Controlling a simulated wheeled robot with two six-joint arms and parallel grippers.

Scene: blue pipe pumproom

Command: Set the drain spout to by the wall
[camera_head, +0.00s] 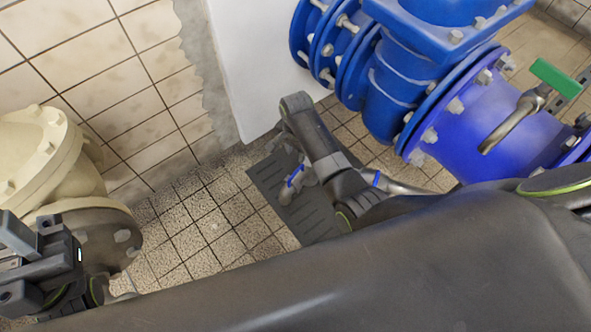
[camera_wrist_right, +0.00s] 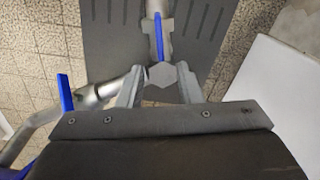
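The drain spout (camera_head: 285,194) is a grey metal fitting with a blue lever (camera_head: 295,177), low over the dark floor plate. In the right wrist view, its hexagonal body (camera_wrist_right: 168,78) lies between my right gripper's fingers (camera_wrist_right: 162,84), with no clear gap on either side. The blue lever (camera_wrist_right: 158,35) extends beyond it. In the head view, my right gripper (camera_head: 308,173) is beside the spout, its fingers partly hidden by my dark arm. My left gripper (camera_head: 40,262) is at the lower left, away from the spout; its fingers are unclear.
A dark ribbed plate (camera_head: 268,185) lies on the tiled floor. A white wall block (camera_head: 250,65) stands behind it. Blue flanged pipes (camera_head: 390,90) with a green-handled valve (camera_head: 553,78) are at right. A metal pipe (camera_head: 405,187) has another blue lever (camera_head: 376,178). A cream pipe (camera_head: 65,170) stands left.

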